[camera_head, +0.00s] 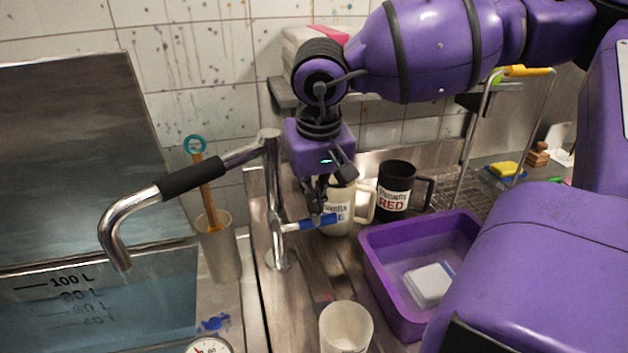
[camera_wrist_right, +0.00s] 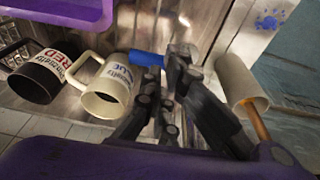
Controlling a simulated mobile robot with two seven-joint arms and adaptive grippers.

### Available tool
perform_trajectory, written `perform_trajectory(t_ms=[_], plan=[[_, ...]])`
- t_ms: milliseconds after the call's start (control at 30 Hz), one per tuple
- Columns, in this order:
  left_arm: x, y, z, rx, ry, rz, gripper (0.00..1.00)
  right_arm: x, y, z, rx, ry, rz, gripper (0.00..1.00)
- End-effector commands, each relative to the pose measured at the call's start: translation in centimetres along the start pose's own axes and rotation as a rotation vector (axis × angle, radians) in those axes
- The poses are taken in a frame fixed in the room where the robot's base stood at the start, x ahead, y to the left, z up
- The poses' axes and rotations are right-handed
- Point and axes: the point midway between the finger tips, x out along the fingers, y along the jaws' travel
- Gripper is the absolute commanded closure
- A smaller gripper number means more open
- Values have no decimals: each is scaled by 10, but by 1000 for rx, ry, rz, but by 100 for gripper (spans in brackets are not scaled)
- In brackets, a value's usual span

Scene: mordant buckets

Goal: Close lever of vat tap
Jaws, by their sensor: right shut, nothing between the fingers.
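The vat tap (camera_head: 272,190) is a chrome post with a black-sleeved spout reaching left over the vat (camera_head: 100,310). Its lever (camera_head: 318,222) has a blue handle and points right from the post, roughly level. My right gripper (camera_head: 316,206) points down at the lever, its fingers shut and empty. In the right wrist view, the blue lever (camera_wrist_right: 147,59) shows just left of the fingertips (camera_wrist_right: 182,62), very close to them. I cannot tell whether they touch. The fingers hide part of the tap there. My left gripper is not in view.
A cream mug (camera_head: 340,212) and a black mug (camera_head: 396,190) stand behind and right of the lever. A purple tub (camera_head: 380,275) holds a white block. A beaker (camera_head: 345,328) stands in front. A cup with a wooden stick (camera_head: 220,255) stands left of the post.

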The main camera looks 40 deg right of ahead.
Motion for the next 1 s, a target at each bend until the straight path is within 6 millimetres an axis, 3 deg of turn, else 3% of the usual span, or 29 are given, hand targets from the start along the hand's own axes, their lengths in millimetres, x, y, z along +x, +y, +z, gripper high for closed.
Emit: perform_trajectory(t_ms=[33,200,667,1000], plan=[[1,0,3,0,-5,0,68,10,0,1,0,-4,3,100],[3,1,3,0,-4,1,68,23,0,0,1,-1,1,100],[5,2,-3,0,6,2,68,25,0,0,2,2,-5,100],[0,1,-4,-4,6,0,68,37,2,1,12,-1,-60,100]])
